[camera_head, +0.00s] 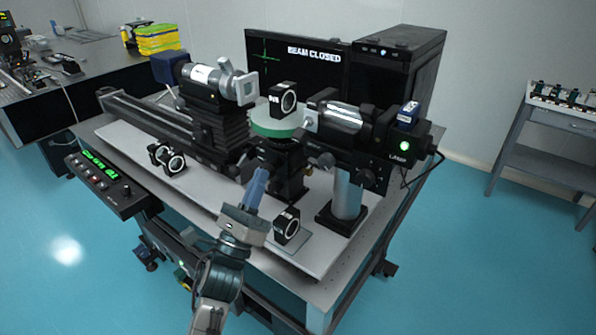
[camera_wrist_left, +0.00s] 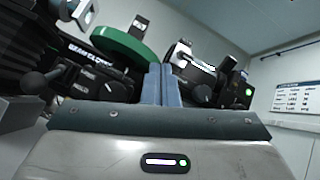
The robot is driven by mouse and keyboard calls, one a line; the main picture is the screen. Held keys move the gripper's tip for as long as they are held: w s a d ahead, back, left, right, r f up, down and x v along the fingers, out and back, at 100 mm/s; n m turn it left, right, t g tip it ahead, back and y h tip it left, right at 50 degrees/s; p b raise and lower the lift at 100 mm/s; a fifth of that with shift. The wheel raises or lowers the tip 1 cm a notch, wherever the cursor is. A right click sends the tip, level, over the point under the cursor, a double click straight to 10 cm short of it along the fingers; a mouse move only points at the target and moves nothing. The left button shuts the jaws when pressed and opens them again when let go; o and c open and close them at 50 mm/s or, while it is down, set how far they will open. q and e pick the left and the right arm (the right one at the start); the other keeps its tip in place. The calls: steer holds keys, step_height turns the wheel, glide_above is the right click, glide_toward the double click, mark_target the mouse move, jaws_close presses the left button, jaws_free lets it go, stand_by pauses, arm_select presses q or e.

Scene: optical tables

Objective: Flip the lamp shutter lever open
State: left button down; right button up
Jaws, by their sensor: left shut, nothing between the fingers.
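My left gripper (camera_head: 262,172) reaches up from the front over the near side of the table. Its blue-grey fingers are together with nothing between them, as the left wrist view (camera_wrist_left: 160,70) also shows. The black lamp housing (camera_head: 378,133) with a green light stands on a silver post at the right. It also shows in the left wrist view (camera_wrist_left: 225,90), right of the fingertips. A dark round knob (camera_wrist_left: 202,94) shows there. I cannot tell for sure which part is the shutter lever. The monitor (camera_head: 290,62) reads "BEAM CLOSED".
A green round stage (camera_head: 277,121) stands behind the fingers. A silver-and-black instrument (camera_head: 212,85) is on the rail at left. Small black mounts (camera_head: 287,226) stand on the bench (camera_head: 330,255). A control box (camera_head: 110,180) is at the front left. Open floor lies right.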

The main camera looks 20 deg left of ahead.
mark_target(299, 134)
arm_select(q)
steer(key=d+f+m+h, duration=0.1)
steer(key=m, duration=0.1)
steer(key=s+d+f+m+h, duration=0.1)
steer(key=m, duration=0.2)
steer(key=d+f+m+h+b, duration=0.1)
steer(key=m, duration=0.1)
steer(key=shift+s+d+g+h, duration=0.15)
steer(key=shift+s+g+h, duration=0.15)
steer(key=shift+h, duration=0.1)
arm_select(e)
steer(key=shift+w+d+f, duration=0.1)
steer(key=shift+d+f, duration=0.1)
steer(key=shift+f, duration=0.45)
